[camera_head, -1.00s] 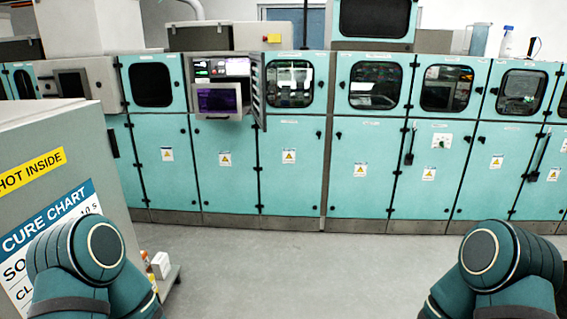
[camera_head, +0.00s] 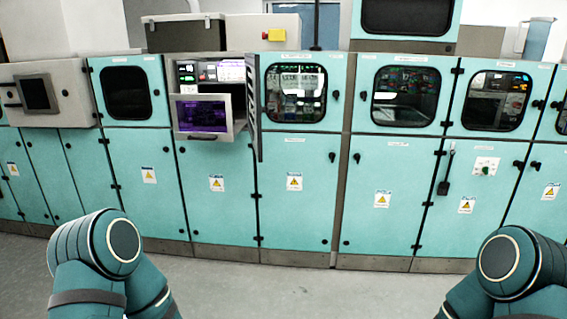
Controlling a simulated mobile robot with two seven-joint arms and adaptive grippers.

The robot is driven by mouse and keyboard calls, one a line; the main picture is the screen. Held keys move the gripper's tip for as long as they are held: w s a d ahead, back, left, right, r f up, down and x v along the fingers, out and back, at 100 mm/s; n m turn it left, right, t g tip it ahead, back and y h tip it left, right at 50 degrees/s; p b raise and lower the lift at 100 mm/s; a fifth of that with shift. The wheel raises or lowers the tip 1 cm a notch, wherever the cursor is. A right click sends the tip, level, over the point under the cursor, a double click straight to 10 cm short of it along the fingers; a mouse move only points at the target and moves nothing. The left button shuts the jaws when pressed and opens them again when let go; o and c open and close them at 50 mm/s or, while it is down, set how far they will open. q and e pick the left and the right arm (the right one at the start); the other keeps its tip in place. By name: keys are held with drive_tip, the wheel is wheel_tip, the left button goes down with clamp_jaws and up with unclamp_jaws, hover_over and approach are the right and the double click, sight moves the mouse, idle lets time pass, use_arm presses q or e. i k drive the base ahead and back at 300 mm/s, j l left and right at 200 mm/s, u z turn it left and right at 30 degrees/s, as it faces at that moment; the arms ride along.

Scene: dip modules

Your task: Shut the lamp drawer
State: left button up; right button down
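The lamp drawer (camera_head: 203,113) is pulled out from an open bay in the teal cabinet row, left of centre in the head view. It has a grey frame, a purple-lit window and a dark handle (camera_head: 203,138) along its lower edge. The bay's door (camera_head: 254,108) stands swung open at the right of the drawer, seen nearly edge-on. Lit panels show inside the bay above the drawer. Only links of my two arms show at the bottom left and bottom right. Neither gripper is in the view.
Teal cabinets (camera_head: 295,190) with closed lower doors form a continuous row ahead. A grey box with a dark screen (camera_head: 38,94) is at the left. Grey floor (camera_head: 290,290) lies clear between me and the cabinets.

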sight(226, 130)
drive_tip(key=i+u, duration=0.45)
drive_tip(key=i, duration=0.15)
drive_tip(key=i+l+u, duration=0.4)
drive_tip(key=i, duration=0.15)
drive_tip(key=j, duration=0.1)
